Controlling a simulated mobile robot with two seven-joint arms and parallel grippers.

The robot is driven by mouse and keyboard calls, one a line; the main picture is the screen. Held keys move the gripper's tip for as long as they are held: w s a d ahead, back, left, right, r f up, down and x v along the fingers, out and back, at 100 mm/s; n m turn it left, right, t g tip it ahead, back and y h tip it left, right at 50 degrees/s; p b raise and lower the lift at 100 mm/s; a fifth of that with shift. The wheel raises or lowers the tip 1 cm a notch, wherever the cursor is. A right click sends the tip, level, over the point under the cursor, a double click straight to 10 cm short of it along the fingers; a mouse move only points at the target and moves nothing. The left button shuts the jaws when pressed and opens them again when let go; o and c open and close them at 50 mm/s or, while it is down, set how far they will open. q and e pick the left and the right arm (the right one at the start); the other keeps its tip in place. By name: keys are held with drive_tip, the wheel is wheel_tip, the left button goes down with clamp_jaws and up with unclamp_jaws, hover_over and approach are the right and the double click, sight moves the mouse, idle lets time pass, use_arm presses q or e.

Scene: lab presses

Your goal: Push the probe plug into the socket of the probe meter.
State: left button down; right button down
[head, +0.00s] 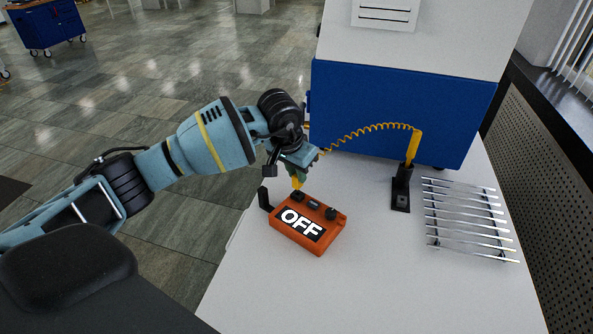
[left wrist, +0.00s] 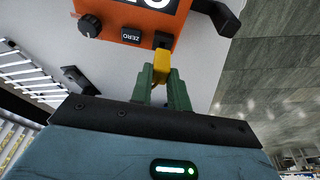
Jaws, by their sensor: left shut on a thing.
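The orange probe meter (head: 322,243) lies on the white table, its display reading OFF. Its knob (left wrist: 90,26) and ZERO button (left wrist: 131,36) show in the left wrist view. My left gripper (head: 298,170) is shut on the yellow probe plug (head: 297,183) at the meter's far edge. In the left wrist view, the green fingers of my left gripper (left wrist: 164,85) hold the plug (left wrist: 159,74), its front end close to a small dark block (left wrist: 162,40) on the meter's edge, which looks like the socket. I cannot tell whether plug and socket touch. My right gripper is out of view.
A coiled yellow cable (head: 362,132) runs from near my left gripper to a yellow probe (head: 413,146) upright in a black stand (head: 400,190). A metal rack (head: 467,215) lies at right. A blue and white machine (head: 395,110) stands behind. The table front is clear.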

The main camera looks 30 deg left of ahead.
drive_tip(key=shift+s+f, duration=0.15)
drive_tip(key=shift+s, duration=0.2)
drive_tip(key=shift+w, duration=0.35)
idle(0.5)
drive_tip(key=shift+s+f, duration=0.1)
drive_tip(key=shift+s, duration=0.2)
use_arm(q)
drive_tip(key=shift+f, duration=0.3)
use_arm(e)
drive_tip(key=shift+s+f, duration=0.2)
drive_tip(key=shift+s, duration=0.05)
use_arm(q)
drive_tip(key=shift+f+b, duration=0.45)
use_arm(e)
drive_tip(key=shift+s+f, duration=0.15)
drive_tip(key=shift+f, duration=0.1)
use_arm(q)
drive_tip(key=shift+f, duration=0.25)
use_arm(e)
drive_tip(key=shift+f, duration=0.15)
use_arm(q)
drive_tip(key=c, duration=1.3)
unclamp_jaws()
drive_tip(key=shift+o, duration=0.2)
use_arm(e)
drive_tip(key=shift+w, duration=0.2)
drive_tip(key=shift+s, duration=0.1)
